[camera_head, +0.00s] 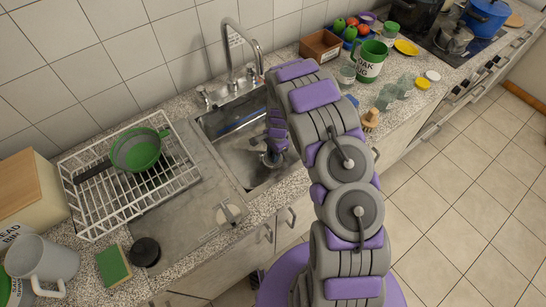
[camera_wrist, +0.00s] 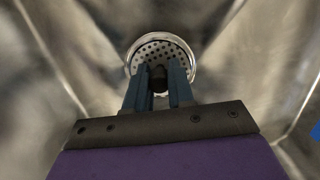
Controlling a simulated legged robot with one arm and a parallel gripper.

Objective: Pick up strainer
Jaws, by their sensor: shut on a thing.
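The strainer (camera_wrist: 160,50) is a round metal disc with many holes, a shiny rim and a dark knob in its middle. My gripper (camera_wrist: 160,72) is shut on the knob, with one blue finger on each side of it. In the head view my gripper (camera_head: 272,157) is low inside the metal sink (camera_head: 262,178). The strainer is small and mostly hidden there by my gripper. I cannot tell whether it sits in the drain or is slightly above it.
A faucet (camera_head: 238,60) stands behind the sink. A white dish rack (camera_head: 108,212) with a green pan (camera_head: 137,150) is to the left. A wooden box (camera_head: 320,46), a green pitcher (camera_head: 371,62) and several jars stand on the right counter. Sink walls surround my gripper.

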